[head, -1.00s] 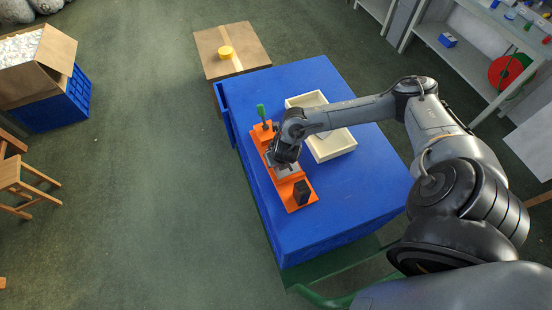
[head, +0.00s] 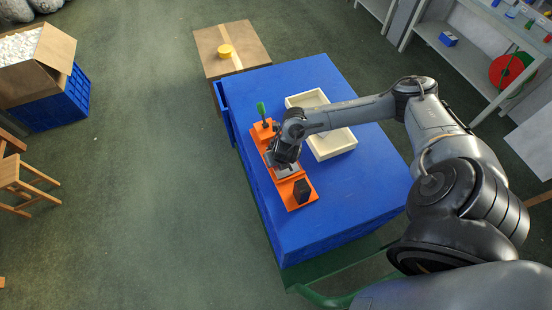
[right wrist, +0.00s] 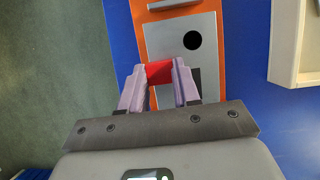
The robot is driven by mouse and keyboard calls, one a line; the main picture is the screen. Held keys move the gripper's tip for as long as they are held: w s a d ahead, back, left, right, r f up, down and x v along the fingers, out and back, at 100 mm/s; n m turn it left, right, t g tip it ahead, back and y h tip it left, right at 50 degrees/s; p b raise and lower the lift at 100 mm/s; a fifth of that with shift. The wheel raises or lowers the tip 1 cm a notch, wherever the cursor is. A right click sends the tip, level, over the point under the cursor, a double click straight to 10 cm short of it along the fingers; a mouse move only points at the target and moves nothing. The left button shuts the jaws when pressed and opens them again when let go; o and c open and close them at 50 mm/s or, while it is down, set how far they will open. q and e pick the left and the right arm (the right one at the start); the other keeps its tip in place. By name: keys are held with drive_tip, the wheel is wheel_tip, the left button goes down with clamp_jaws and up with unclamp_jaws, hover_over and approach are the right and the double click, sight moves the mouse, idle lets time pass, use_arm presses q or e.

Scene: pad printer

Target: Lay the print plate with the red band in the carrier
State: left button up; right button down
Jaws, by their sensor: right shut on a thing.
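The orange carrier (head: 300,205) lies on the blue bench top, with a green-handled lever (head: 261,109) at its far end and a black block (head: 302,192) at its near end. My right gripper (right wrist: 159,74) is over the carrier's middle, shut on the red band (right wrist: 159,70) of the print plate. The grey plate (right wrist: 168,40) with a black round mark lies over the orange carrier (right wrist: 220,8) in the right wrist view. The right finger and wrist hide part of it. I cannot tell whether it sits fully down. My left gripper is not in view.
A cream tray (head: 346,146) stands right of the carrier, under my right forearm, with something pale inside. The blue bench top (head: 345,195) is clear near its front.

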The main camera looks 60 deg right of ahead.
drive_tip(key=shift+f+b, duration=0.45)
drive_tip(key=shift+f, duration=0.05)
drive_tip(key=c, duration=0.8)
unclamp_jaws()
drive_tip(key=shift+o, duration=0.3)
drive_tip(key=shift+r, duration=0.1)
wheel_tip(320, 180, up, 6)
drive_tip(key=p, duration=0.6)
drive_tip(key=shift+a, duration=0.1)
